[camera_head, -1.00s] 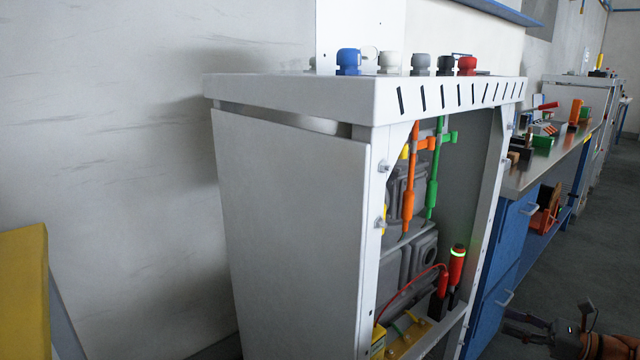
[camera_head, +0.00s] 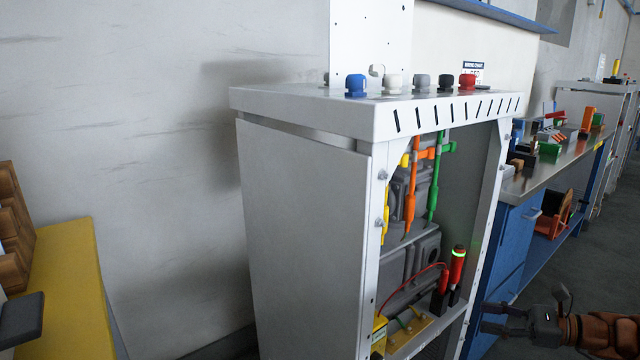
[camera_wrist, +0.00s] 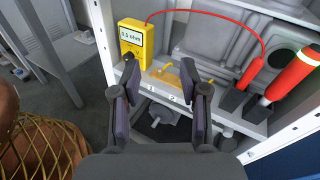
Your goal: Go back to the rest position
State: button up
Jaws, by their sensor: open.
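My gripper (camera_head: 487,318) is at the lower right of the head view, in front of the blue bench and to the right of the grey cabinet (camera_head: 310,230). In the wrist view my gripper (camera_wrist: 160,80) is open, with nothing between its two dark fingers. Beyond the fingers lie the cabinet's lower shelf, a yellow meter (camera_wrist: 134,45) with a small display and a yellow block. The fingers appear apart from these things.
Coloured knobs line the cabinet top, including a blue one (camera_head: 356,85). Yellow, orange and green rods hang in its open front. A blue bench (camera_head: 505,240) with several items stands at the right. A yellow surface (camera_head: 68,280) with a wooden rack is at the left. Floor shows at far right.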

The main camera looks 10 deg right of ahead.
jog(key=s+a+r+n+g+h+p, duration=0.1)
jog(key=s+a+r+n+g+p, duration=0.3)
jog(key=a, duration=0.5)
jog(key=s+a+r+n+g+h+p, duration=0.1)
jog(key=s+a+r+n+g+p, duration=0.2)
jog(key=a+r, duration=0.4)
jog(key=s+a+r+n+g+h+p, duration=0.1)
jog(key=a+r+n+g+p, duration=0.3)
jog(key=a, duration=0.6)
jog(key=s+a+r+n+g+h+p, duration=0.1)
jog(key=s+a+r+n+h+p, duration=0.1)
jog(key=s+r+n+h+p, duration=0.3)
jog(key=s+a+r+n+h+p, duration=0.1)
jog(key=s+a+n+p, duration=0.1)
jog(key=s+p, duration=0.35)
jog(key=s+d+r+n+h+p, duration=0.2)
jog(key=s, duration=0.2)
jog(key=s+d+r+n+t+h+p, duration=0.1)
jog(key=s+d+r+n+h+p, duration=0.2)
jog(key=s, duration=0.2)
jog(key=shift+s+p, duration=0.25)
jog(key=shift+p, duration=0.05)
